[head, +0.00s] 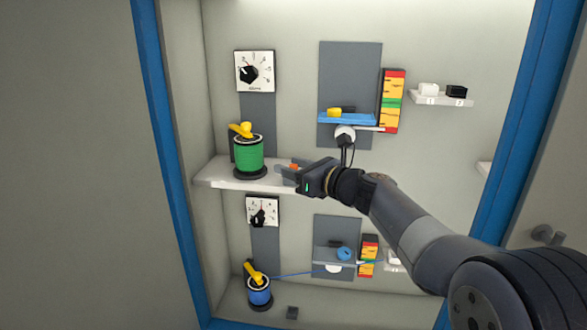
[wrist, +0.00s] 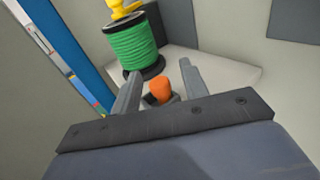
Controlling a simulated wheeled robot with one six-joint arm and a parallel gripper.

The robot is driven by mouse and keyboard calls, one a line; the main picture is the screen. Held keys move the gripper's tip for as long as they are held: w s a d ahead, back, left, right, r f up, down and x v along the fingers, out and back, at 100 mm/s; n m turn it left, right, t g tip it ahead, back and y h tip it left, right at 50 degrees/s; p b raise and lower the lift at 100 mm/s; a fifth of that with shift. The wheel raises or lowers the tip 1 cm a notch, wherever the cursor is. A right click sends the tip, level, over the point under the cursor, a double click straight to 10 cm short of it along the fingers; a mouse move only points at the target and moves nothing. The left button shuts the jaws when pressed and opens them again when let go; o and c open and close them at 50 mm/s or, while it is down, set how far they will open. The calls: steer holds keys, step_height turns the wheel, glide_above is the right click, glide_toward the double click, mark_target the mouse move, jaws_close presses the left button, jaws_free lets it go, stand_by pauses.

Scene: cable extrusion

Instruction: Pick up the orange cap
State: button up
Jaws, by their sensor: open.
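The orange cap (wrist: 160,89) is a small rounded piece standing between the two fingers of my gripper (wrist: 158,88) in the wrist view. It seems to sit on a dark grey base on the shelf, partly hidden by my gripper. In the head view only a small bit of the orange cap (head: 295,166) shows beside the fingers. My gripper (head: 287,173) is open over the shelf, with a finger on each side of the cap. I cannot tell whether either finger touches it.
A green spool (head: 248,155) with a yellow handle stands on the white shelf (head: 225,178), just left of my gripper. A blue tray (head: 347,119) is above right. A lower level holds a blue spool (head: 259,291) and its cable. Blue frame posts (head: 162,130) border the opening.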

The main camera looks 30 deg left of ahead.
mark_target(293, 165)
steer(key=shift+c, duration=0.5)
jaws_close()
steer(key=shift+r, duration=0.1)
step_height(293, 165, up, 18)
steer(key=p, duration=0.3)
stand_by(0.3)
